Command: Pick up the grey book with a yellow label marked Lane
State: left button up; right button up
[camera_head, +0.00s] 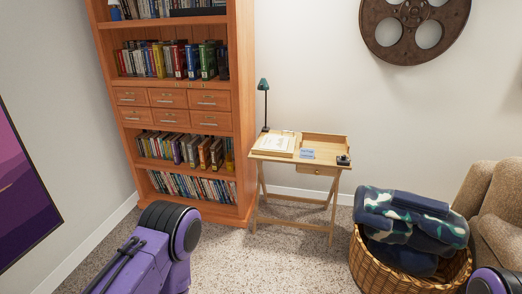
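A tall orange-brown wooden bookcase (243,100) stands against the back wall. Its shelves hold many upright books, with rows on the upper shelf (172,60), the top shelf (160,8) and two lower shelves (185,150). The spines are too small to read, so I cannot tell which book is grey with a yellow label marked Lane. Parts of my purple and black arms show at the bottom left and bottom right corner. Neither gripper is in view.
A small wooden desk (318,163) with a dark green lamp (264,88) stands right of the bookcase. A wicker basket (372,275) with camouflage blankets (410,215) and a tan armchair (503,205) are at the right. Speckled carpet (285,260) lies clear before the desk.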

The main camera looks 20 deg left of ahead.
aim_at(191, 146)
jog(key=u, duration=0.1)
jog(key=i, duration=0.1)
jog(key=u, duration=0.05)
jog(key=k, duration=1.25)
jog(key=u, duration=0.85)
jog(key=i, duration=0.7)
jog(key=u, duration=0.65)
jog(key=i, duration=1)
jog(key=z, duration=0.65)
jog(key=i, duration=0.4)
jog(key=z, duration=0.35)
